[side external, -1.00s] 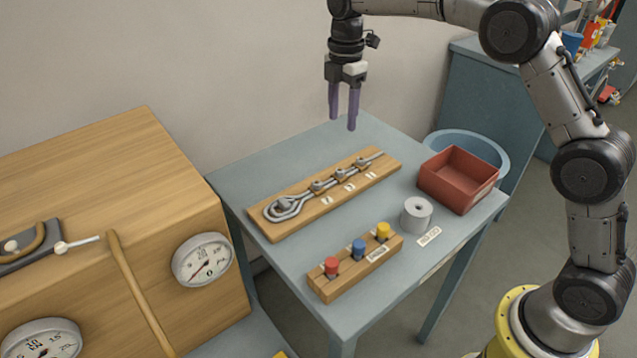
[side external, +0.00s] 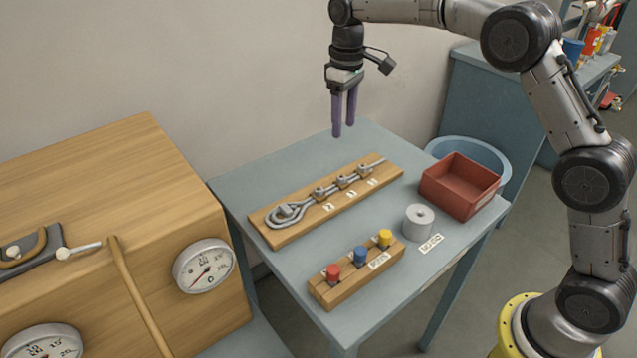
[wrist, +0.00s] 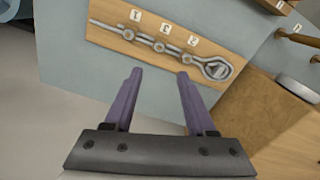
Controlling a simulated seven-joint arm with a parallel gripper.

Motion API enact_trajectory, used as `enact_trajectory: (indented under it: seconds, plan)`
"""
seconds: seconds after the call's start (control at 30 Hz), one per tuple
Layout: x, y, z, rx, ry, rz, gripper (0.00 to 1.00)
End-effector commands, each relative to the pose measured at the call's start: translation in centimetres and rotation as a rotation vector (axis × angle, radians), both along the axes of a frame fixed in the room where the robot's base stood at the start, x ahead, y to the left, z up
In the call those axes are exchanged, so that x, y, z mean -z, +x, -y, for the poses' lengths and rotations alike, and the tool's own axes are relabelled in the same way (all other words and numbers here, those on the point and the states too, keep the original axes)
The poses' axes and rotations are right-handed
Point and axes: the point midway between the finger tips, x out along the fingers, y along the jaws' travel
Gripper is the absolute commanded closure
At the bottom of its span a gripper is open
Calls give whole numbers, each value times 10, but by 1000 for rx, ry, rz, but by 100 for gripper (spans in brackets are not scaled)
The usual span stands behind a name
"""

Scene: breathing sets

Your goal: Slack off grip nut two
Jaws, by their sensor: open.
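A wooden board (side external: 278,240) on the blue-grey table carries a wire rope bent into a loop (side external: 284,213), with three grips and their nuts along it. The grips are the loop-side grip (side external: 319,192), the middle grip (side external: 342,181) and the far grip (side external: 363,171). A white number tag lies beside each; the loop-side tag (side external: 328,207) looks like 2, but the digits are small. My gripper (side external: 344,128) is open and empty, pointing down above the table behind the board. In the wrist view the board (wrist: 98,35) lies beyond my fingertips (wrist: 159,74), with nothing between them.
A wooden block (side external: 330,294) with red, blue and yellow knobs stands in front of the board. A grey cylinder (side external: 418,224) and a red tray (side external: 450,203) stand to the right. A wooden cabinet with gauges (side external: 204,266) is at left. The air above the board is clear.

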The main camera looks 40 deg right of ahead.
Motion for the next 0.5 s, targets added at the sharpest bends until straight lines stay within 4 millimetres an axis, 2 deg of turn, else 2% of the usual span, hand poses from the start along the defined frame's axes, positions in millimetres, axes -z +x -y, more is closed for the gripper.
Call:
enact_trajectory:
  seconds: [0.5]
  plan:
    - [-1,1,-16,1164,2,0,44]
